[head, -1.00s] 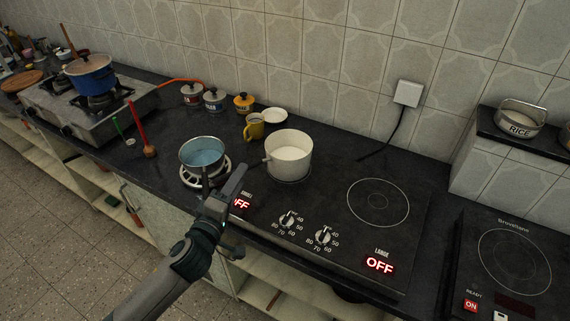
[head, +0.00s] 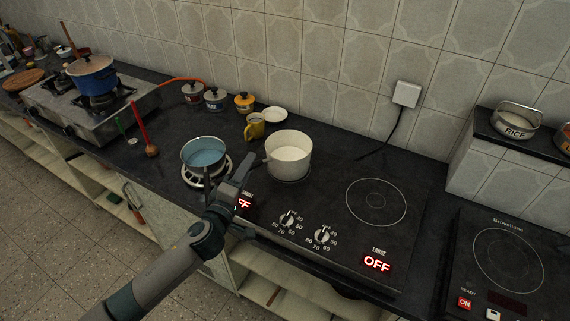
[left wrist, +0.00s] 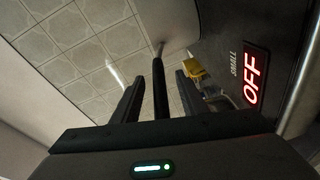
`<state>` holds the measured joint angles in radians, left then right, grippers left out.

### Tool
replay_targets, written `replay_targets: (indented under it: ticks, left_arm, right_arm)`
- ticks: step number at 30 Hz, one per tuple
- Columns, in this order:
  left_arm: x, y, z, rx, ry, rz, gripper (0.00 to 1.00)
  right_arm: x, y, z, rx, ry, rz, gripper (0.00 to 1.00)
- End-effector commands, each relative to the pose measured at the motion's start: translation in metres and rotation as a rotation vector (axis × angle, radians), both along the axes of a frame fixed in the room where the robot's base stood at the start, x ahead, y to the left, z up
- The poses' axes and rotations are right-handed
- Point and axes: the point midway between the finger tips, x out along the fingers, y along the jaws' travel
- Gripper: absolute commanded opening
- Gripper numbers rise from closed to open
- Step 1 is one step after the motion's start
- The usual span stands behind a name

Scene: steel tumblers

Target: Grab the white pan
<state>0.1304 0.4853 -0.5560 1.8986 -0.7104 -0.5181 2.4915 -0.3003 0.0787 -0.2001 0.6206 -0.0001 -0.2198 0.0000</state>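The white pan (head: 289,154) stands upright on the dark cooktop, its handle pointing left toward my left gripper (head: 241,172). In the left wrist view, part of the pan's pale side (left wrist: 168,20) shows at the top. Its dark handle (left wrist: 160,85) lies between the two fingers of my left gripper (left wrist: 158,95). The fingers are open, with a visible gap on each side of the handle. My right gripper is in neither view.
A blue-inside pan (head: 204,153) stands on a burner just left of my gripper. A yellow mug (head: 255,127) and a small white dish (head: 275,114) are behind. Cooktop knobs (head: 288,220) lie in front. The large hob ring (head: 376,202) is clear.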

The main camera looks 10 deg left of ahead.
Motion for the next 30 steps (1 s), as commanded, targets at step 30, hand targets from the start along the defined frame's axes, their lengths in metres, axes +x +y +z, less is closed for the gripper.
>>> replay_targets:
  ticks: [30]
  left_arm:
    - [-0.0004, 0.0001, -0.0009, 0.000, 0.002, 0.000, 0.00]
  right_arm:
    - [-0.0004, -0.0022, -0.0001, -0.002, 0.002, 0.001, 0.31]
